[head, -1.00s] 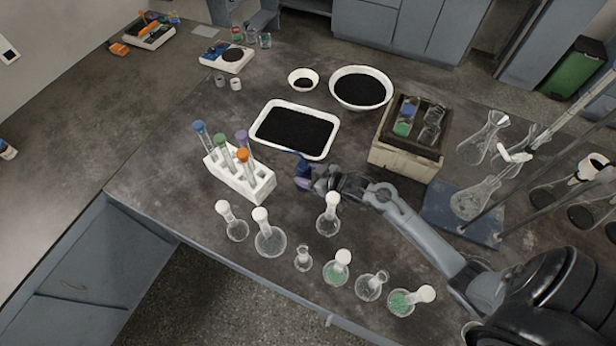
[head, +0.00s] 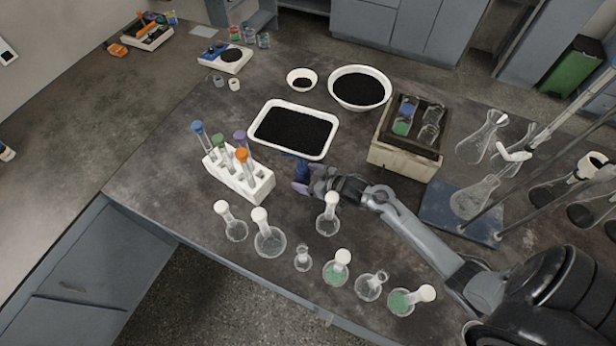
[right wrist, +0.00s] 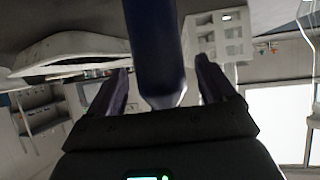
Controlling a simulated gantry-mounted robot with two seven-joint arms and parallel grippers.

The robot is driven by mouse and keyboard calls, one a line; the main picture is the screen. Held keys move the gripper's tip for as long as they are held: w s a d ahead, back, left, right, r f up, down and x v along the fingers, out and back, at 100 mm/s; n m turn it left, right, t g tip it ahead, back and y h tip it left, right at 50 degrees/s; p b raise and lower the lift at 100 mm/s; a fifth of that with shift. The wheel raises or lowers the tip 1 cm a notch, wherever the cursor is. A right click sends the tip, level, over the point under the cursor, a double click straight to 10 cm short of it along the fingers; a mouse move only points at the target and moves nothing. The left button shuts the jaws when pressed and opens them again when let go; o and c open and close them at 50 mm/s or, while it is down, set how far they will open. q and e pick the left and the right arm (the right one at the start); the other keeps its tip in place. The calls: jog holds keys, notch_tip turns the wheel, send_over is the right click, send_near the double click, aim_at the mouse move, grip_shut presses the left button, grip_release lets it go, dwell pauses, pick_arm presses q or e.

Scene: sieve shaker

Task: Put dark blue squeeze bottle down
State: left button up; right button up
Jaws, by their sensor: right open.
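The dark blue squeeze bottle (head: 301,170) stands on the dark bench top just in front of the white tray of black grains. It looks upright, with its lower part partly hidden by my right gripper (head: 303,186). In the right wrist view the bottle's dark blue body (right wrist: 153,45) lies between the two fingers of my right gripper (right wrist: 163,78). The fingers are spread, with gaps visible on both sides of the bottle. My left gripper is not in view.
The white tray (head: 259,118) is behind the bottle. A white rack (head: 262,192) of stoppered test tubes stands to the left. Several flasks, one being a white-stoppered flask (head: 328,222), stand in front. A box (head: 392,158) of bottles is at the right.

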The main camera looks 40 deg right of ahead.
jog(key=shift+r, duration=0.15)
jog(key=shift+s+r, duration=0.1)
jog(key=shift+s, duration=0.05)
jog(key=p+v, duration=0.1)
jog(key=v, duration=1)
jog(key=shift+s+r, duration=0.2)
jog(key=shift+s, duration=0.05)
jog(key=shift+d, duration=0.1)
